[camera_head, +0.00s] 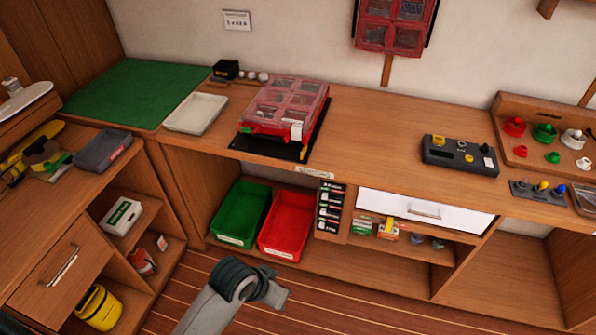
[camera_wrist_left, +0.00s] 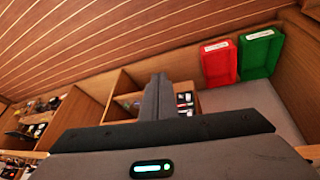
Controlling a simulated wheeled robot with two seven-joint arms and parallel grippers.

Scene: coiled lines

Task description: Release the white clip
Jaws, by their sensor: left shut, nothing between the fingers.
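A red case (camera_head: 285,105) with a clear lid over several compartments lies on a black mat (camera_head: 262,146) on the counter. The lid looks closed. A small white clip (camera_head: 297,131) sits at the right of the case's front edge. Whether it is fastened is too small to tell. My left arm comes in at the bottom of the head view, and its wrist is above the floor, in front of the counter and well away from the case. In the left wrist view my left gripper (camera_wrist_left: 158,85) is shut and empty. My right gripper is not in view.
A green bin (camera_head: 230,238) and a red bin (camera_head: 263,248) stand on the low shelf. A white tray (camera_head: 196,113) lies left of the case, and a dark box with knobs (camera_head: 459,170) stands to its right. The counter between case and box is clear.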

